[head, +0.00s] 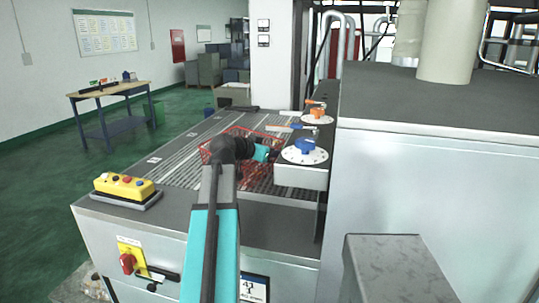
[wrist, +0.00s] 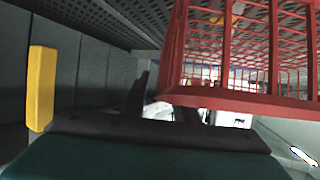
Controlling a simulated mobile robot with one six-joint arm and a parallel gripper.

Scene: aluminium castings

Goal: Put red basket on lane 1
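The red wire basket (head: 230,136) is on or just above the slatted lanes of the grey table, partly hidden behind my arm in the head view. Its red bars fill the upper right of the wrist view (wrist: 240,97). My gripper (head: 274,154) is at the basket, near the blue-knobbed dial; its fingertips are too small to make out there. In the wrist view one dark finger (wrist: 139,95) stands beside the basket's edge, and I cannot tell whether it grips. The slatted lanes (head: 185,160) run along the tabletop; small white tags at their left edge are unreadable.
A yellow button box (head: 124,187) sits at the table's front left corner. Dials with a blue knob (head: 305,147) and an orange knob (head: 316,112) line the right side, beside a tall grey machine housing (head: 430,170). Slatted surface left of the basket is clear.

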